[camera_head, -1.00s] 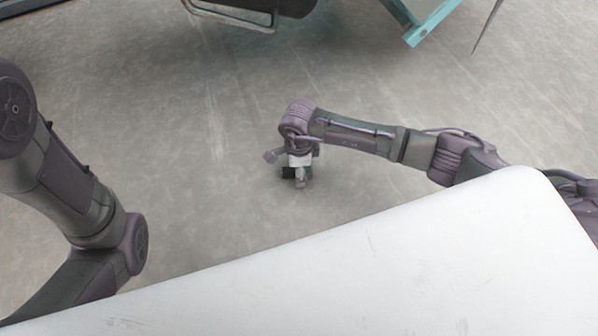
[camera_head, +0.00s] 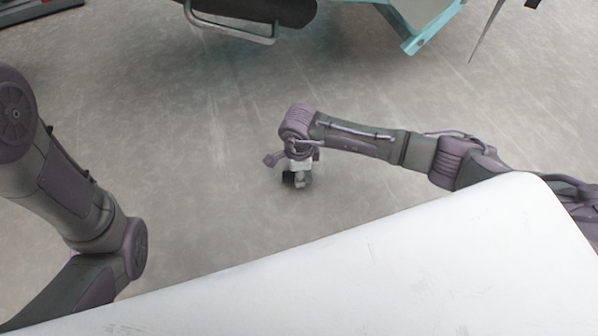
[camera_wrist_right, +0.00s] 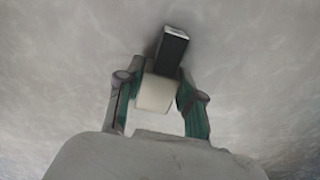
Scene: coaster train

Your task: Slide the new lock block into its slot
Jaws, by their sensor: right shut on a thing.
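My right gripper (camera_wrist_right: 158,98) is shut on a block with a pale, cream-white part (camera_wrist_right: 155,94) between its fingers. A dark bar (camera_wrist_right: 171,54) with a lighter end face sticks out beyond the fingertips; it seems to be part of the same held piece. In the head view my right gripper (camera_head: 298,180) hangs above the grey floor, small, with a dark bit of the held piece (camera_head: 288,177) beside it. No slot can be made out in either view. My left arm shows at the left of the head view, but its gripper is out of the picture.
At the top of the head view are a dark rounded part with a metal bar (camera_head: 235,32) and a teal frame (camera_head: 425,28), apart from my right gripper. A red and dark item (camera_head: 35,10) is at the top left. Bare floor (camera_head: 180,170) surrounds the gripper.

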